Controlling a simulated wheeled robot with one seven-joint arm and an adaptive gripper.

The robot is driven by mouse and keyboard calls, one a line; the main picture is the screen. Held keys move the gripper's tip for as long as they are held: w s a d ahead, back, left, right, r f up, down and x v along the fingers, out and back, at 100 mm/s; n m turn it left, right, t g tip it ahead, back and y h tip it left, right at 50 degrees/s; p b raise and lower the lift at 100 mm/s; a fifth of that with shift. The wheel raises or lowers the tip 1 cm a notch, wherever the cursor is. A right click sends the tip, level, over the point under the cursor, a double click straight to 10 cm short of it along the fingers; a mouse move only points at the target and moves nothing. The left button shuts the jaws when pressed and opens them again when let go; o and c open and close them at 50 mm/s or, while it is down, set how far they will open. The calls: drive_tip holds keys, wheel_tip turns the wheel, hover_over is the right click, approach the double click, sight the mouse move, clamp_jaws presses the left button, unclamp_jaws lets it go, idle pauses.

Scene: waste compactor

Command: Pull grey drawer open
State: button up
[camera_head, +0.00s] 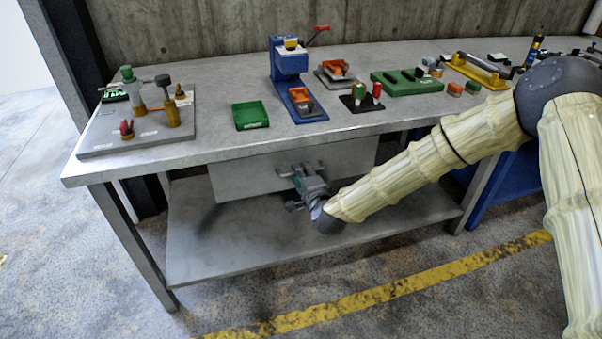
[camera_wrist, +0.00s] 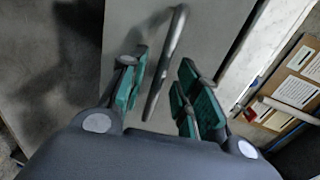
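The grey drawer (camera_head: 240,176) hangs under the left part of the workbench, and its front looks shut. In the wrist view the drawer front (camera_wrist: 222,28) fills the upper middle. A grey bar handle (camera_wrist: 168,55) runs at a slant across it. My gripper (camera_wrist: 162,72) is open, with green-padded fingers on both sides of the handle and a visible gap to each. In the head view my gripper (camera_head: 300,178) is in front of the drawer's right half and hides the handle area. I cannot tell how deep the handle sits between the fingers.
The metal workbench (camera_head: 210,148) carries a green tray (camera_head: 250,115), a blue press (camera_head: 289,62) and several small fixtures. A lower shelf (camera_head: 230,240) lies below the drawer. A blue unit (camera_head: 510,185) stands right. The floor in front is clear.

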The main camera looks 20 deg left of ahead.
drive_tip(key=shift+x, duration=0.85)
clamp_jaws()
